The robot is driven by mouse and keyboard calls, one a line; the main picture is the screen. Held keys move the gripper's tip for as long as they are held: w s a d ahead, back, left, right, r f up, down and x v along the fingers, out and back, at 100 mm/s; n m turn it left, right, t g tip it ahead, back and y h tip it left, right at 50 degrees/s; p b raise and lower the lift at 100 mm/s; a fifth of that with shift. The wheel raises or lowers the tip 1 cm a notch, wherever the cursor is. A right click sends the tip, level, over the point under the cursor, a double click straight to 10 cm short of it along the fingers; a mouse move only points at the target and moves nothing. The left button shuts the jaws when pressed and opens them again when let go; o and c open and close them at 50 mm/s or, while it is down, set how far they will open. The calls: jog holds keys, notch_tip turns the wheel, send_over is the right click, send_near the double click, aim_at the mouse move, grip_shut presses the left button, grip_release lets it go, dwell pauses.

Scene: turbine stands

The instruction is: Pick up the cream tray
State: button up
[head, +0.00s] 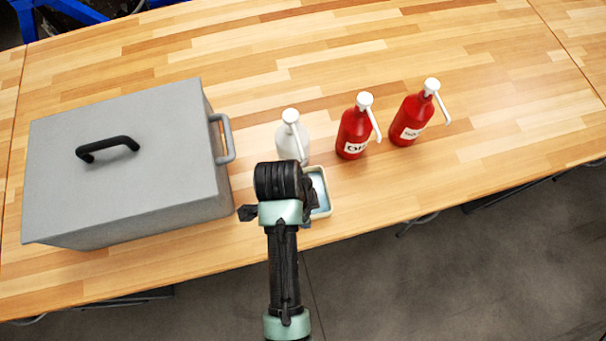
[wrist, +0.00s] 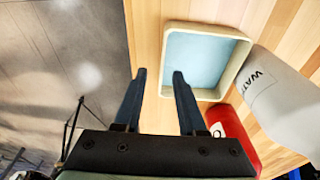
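The cream tray (head: 326,208) is a small shallow square with a pale blue inside. It sits on the wooden table near its front edge, partly hidden behind my gripper in the head view. In the wrist view the tray (wrist: 243,58) lies ahead of my fingers and a little right of them. My gripper (wrist: 158,75) is open, with two dark fingers apart and nothing between them. The right fingertip appears close to the tray's near left corner; I cannot tell whether it touches. In the head view my gripper (head: 280,205) is above the table's front edge.
A white bottle (head: 291,138) stands just behind the tray. Two red pump bottles (head: 353,132) (head: 411,118) stand to its right. A large grey box (head: 125,165) with handles stands on the left. The wooden table (head: 480,60) is clear at the back and right.

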jog(key=shift+w+d+f+p, duration=0.1)
jog(key=shift+d+f+p, duration=0.15)
jog(key=shift+f, duration=0.75)
jog(key=shift+w+d+f+p, duration=0.1)
jog(key=shift+w+f+p, duration=0.1)
jog(key=shift+f, duration=0.75)
jog(key=shift+w+d+f+p, duration=0.1)
jog(key=shift+d+f+p, duration=0.15)
jog(key=shift+f, duration=0.75)
jog(key=shift+a, duration=0.1)
grip_shut()
